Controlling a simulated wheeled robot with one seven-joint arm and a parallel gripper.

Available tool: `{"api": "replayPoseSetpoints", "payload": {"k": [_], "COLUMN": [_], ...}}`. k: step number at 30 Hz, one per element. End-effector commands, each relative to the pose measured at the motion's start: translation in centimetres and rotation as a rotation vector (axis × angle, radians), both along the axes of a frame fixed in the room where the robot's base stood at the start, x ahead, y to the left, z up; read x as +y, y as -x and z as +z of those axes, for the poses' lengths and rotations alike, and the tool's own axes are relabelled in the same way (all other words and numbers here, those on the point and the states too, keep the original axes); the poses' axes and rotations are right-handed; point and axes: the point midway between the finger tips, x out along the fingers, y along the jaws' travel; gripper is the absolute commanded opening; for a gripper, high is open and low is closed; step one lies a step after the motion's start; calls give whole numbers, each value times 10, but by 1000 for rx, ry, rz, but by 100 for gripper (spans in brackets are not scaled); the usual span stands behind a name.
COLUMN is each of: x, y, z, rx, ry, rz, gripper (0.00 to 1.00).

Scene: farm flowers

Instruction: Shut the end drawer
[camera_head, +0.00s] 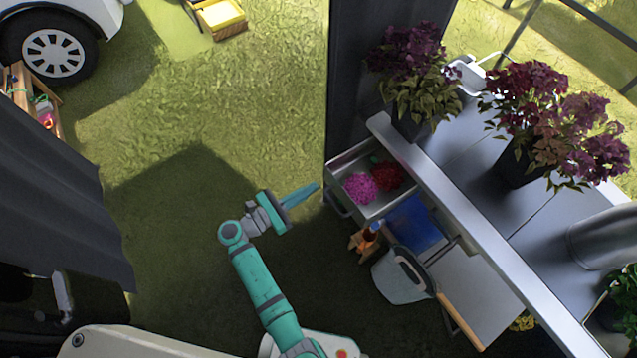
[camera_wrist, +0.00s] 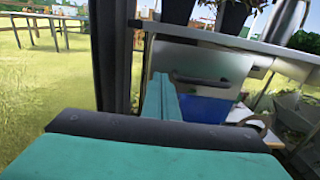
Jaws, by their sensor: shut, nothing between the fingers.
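The end drawer (camera_head: 352,213) is a grey metal drawer under the workbench. It stands pulled out, with a pink flower bunch (camera_head: 362,188) and a red flower bunch (camera_head: 386,176) inside. Its front with a dark bar handle (camera_wrist: 200,80) faces me in the wrist view. My gripper (camera_head: 314,187) is shut and empty, just left of the drawer front in the head view, and seems apart from it. In the wrist view my gripper (camera_wrist: 160,84) covers the left part of the drawer front (camera_wrist: 232,70). I cannot tell the exact gap.
The workbench (camera_head: 455,192) carries potted purple flowers (camera_head: 410,85). A dark post (camera_head: 350,70) stands beside the drawer. Below are a blue crate (camera_head: 413,222), a bucket (camera_head: 400,277) and a small wooden carrier (camera_head: 362,243).

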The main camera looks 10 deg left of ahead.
Motion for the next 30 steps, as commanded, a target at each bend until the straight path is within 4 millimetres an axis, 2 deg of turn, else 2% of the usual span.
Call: {"api": "replayPoseSetpoints", "payload": {"k": [3, 9, 23, 26, 30], "x": [-13, -24, -27, -32, -50], "y": [-12, -24, -27, -29, -40], "z": [0, 0, 0, 0, 0], "rx": [0, 1, 1, 1, 1], "ry": [0, -1, -1, -1, -1], "rz": [-2, -2, -1, -6, -22], "gripper": [0, 0, 0, 0, 0]}}
